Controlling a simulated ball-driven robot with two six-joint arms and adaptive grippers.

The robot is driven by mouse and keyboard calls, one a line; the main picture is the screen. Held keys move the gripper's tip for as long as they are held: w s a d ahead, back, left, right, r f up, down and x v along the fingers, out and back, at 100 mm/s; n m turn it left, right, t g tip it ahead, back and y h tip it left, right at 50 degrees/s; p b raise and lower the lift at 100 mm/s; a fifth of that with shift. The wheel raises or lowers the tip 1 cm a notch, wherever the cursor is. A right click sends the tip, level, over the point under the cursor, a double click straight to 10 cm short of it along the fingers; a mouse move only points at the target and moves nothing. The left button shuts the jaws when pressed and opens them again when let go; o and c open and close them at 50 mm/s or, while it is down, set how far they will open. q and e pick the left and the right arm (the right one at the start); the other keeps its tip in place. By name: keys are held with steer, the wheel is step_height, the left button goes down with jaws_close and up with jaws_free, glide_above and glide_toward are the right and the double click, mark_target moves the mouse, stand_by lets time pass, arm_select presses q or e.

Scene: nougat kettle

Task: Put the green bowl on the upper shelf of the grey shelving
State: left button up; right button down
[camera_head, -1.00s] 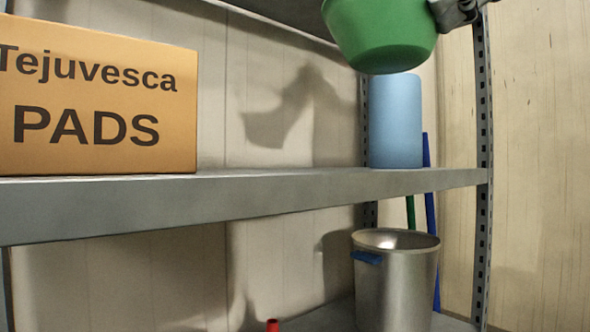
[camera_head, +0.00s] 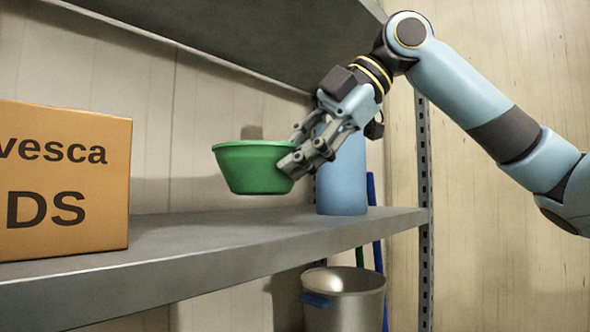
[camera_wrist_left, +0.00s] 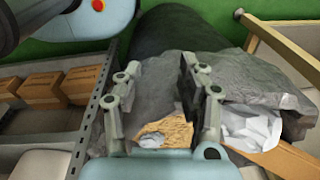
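The green bowl (camera_head: 252,167) is upright in the head view, held by its right side in my right gripper (camera_head: 296,160). The gripper's fingers are closed on the bowl's rim and wall. The bowl hangs a little above a shelf board (camera_head: 190,245) of the grey shelving, between a cardboard box and a blue cylinder. Another shelf board (camera_head: 250,38) is above it.
A cardboard box (camera_head: 62,180) stands on the shelf at left. A blue cylinder (camera_head: 342,180) stands behind my right gripper. A metal bin (camera_head: 345,300) is below. In the left wrist view, grey sheeting (camera_wrist_left: 250,82) and crumpled paper lie under the gripper.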

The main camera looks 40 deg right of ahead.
step_height(320, 180, down, 4)
steer(key=b, duration=0.3)
steer(key=shift+f, duration=0.1)
steer(key=c, duration=2)
jaws_free()
steer(key=o, duration=0.5)
